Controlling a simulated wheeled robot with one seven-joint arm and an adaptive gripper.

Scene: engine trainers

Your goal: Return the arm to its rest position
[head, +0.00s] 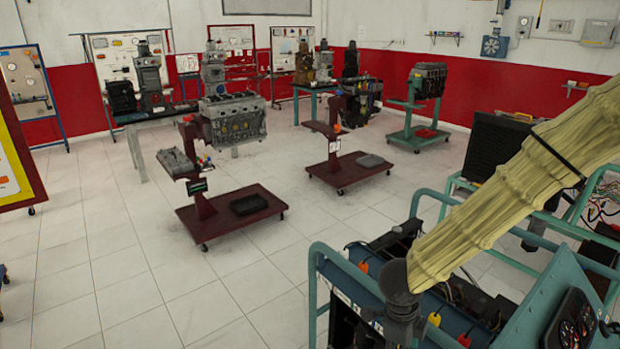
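My arm (510,190), in a pale yellow wrinkled sleeve with a dark strap, reaches from the right edge down to the lower middle of the head view. At its end is my dark grey gripper (402,318), pointing down over the near edge of the teal-framed engine trainer (335,262). Its fingers blend into the dark parts behind them, so I cannot tell whether they are open or shut, or whether they touch the trainer. No held object can be made out.
The trainer has a slanted teal panel with gauges (572,325) at lower right. A dark radiator (493,146) stands behind the arm. Engine stands on red wheeled bases (232,228) and a green stand (418,136) are farther back. The tiled floor (110,265) at left is clear.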

